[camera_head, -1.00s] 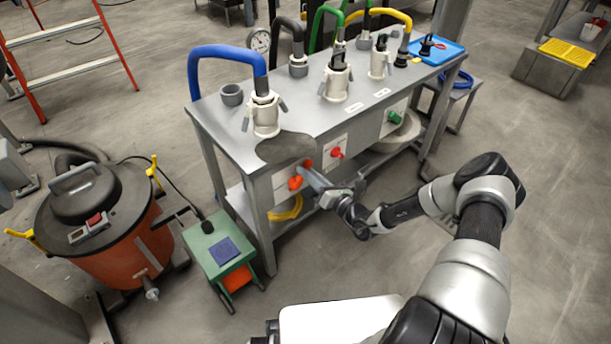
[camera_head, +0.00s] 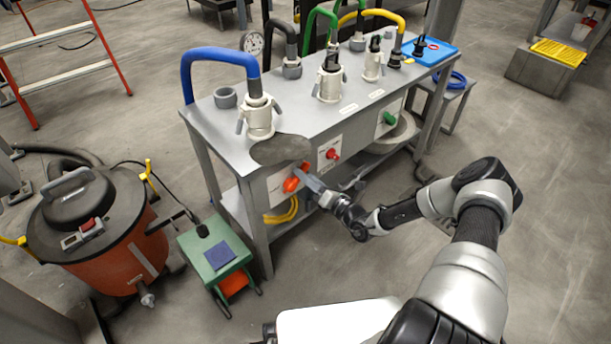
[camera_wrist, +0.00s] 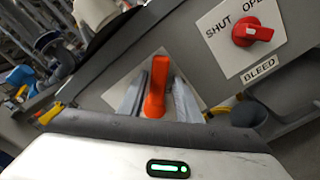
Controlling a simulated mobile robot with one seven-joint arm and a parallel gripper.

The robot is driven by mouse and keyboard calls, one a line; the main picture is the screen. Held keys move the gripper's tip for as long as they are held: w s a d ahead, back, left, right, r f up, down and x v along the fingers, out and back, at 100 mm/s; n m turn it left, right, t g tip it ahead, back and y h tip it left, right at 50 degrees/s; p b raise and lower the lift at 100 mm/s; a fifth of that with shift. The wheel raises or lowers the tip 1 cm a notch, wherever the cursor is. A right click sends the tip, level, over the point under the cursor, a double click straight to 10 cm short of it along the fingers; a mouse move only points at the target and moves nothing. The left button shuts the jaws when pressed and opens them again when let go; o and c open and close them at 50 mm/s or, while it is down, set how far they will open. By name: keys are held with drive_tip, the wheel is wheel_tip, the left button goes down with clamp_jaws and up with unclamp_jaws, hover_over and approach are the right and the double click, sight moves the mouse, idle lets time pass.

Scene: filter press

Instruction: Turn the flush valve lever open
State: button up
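The flush valve lever is an orange-red handle (camera_head: 293,184) on a pale plate on the bench's front panel, near its left corner. In the wrist view the lever (camera_wrist: 157,87) stands roughly upright in the picture. My gripper (camera_wrist: 159,92) has one grey finger on each side of it, spread apart. I cannot tell whether either finger touches the lever. In the head view my gripper (camera_head: 308,180) reaches the lever from the right and partly covers it. The plate's lettering is hidden behind my fingers.
A red bleed knob (camera_wrist: 254,31) with SHUT and OPEN marks sits just right of the lever, and a green knob (camera_head: 390,118) farther right. The grey bench (camera_head: 290,125) carries pale hose fittings. A green stand (camera_head: 215,252) and an orange drum (camera_head: 105,245) are at left.

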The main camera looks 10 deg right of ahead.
drive_tip(key=shift+o, duration=0.5)
drive_tip(key=p+v, duration=0.3)
drive_tip(key=v, duration=1.4)
drive_tip(key=shift+d, duration=0.2)
drive_tip(key=shift+s+r, duration=0.1)
